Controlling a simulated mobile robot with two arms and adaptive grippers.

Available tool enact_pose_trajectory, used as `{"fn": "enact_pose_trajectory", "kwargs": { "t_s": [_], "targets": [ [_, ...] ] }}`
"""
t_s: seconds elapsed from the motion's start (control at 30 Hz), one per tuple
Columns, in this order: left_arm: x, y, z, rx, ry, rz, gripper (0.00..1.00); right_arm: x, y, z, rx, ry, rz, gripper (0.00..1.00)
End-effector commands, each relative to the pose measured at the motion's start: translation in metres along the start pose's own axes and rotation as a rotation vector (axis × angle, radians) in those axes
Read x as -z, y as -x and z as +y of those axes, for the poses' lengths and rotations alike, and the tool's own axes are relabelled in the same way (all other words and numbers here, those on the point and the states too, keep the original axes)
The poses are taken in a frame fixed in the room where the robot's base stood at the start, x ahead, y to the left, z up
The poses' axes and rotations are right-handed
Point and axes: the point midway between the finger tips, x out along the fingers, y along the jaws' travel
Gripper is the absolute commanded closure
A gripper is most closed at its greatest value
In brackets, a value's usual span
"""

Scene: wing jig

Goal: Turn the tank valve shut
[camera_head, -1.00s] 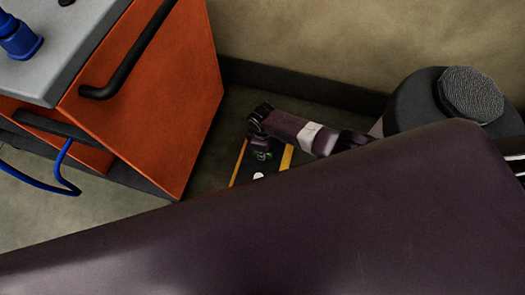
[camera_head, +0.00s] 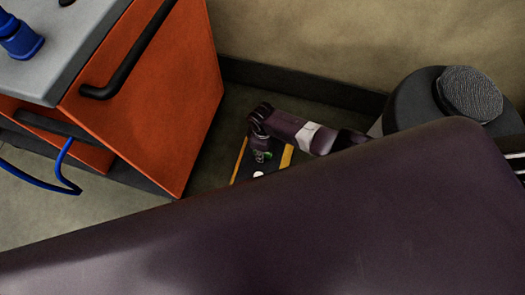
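My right gripper (camera_head: 261,156) points down, small and far off, at the end of a dark purple arm with a white band. Its fingers are too small and dark to tell open from shut. A small green part (camera_head: 268,155) shows right at the fingers; I cannot tell whether it is a valve handle or whether the gripper touches it. Below it is a dark panel with yellow edge strips (camera_head: 287,157) and a small white round spot (camera_head: 258,174). No tank or valve is clearly identifiable. My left gripper is not in view.
A red cabinet (camera_head: 165,90) with a black handle and grey top stands at left, with a blue hose (camera_head: 66,175) beside it. A wall (camera_head: 340,40) runs behind. A dark purple surface close to the camera hides the lower view.

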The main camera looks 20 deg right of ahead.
Motion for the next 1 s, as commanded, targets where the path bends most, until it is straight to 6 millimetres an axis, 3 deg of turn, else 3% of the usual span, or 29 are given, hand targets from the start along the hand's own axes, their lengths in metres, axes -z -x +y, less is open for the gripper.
{"fn": "enact_pose_trajectory", "kwargs": {
  "t_s": [0.37, 1.0],
  "targets": [
    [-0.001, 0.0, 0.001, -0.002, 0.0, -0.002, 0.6, 0.001, 0.012, 0.001, -0.001, 0.001, 0.003, 0.72],
    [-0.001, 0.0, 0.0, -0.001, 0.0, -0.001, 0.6, 0.0, 0.108, 0.001, -0.001, 0.0, 0.002, 0.72]
  ]
}}
